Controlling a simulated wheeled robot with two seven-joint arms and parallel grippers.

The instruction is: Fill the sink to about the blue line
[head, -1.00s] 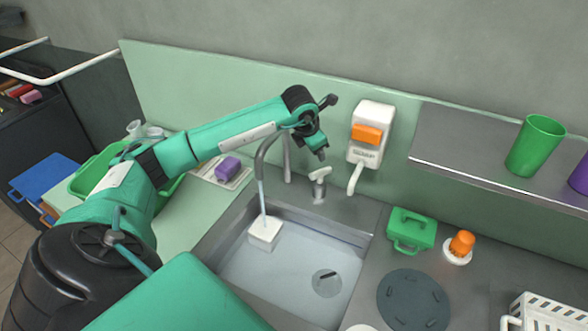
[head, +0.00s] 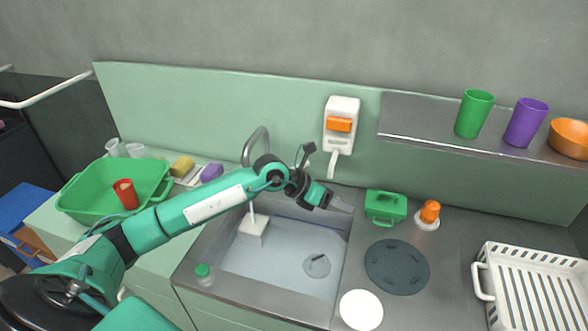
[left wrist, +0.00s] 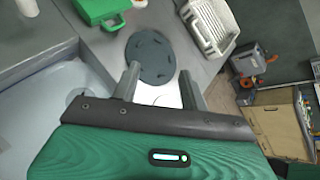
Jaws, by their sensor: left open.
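The sink (head: 280,268) is a grey steel basin in the counter, and a corner shows in the left wrist view (left wrist: 40,115). A thin stream falls from the curved faucet (head: 247,146) onto a white block (head: 253,229) in the basin. The faucet's lever is hidden behind my arm. A round drain piece (head: 317,265) shows on the basin floor.
A white dispenser (head: 341,122) hangs on the wall behind. Right of the sink are a green case (head: 386,206), an orange-topped item (head: 429,214), a dark round mat (head: 396,267) and a white rack (head: 530,285). A green tub (head: 85,198) stands left. Cups stand on the shelf (head: 430,142).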

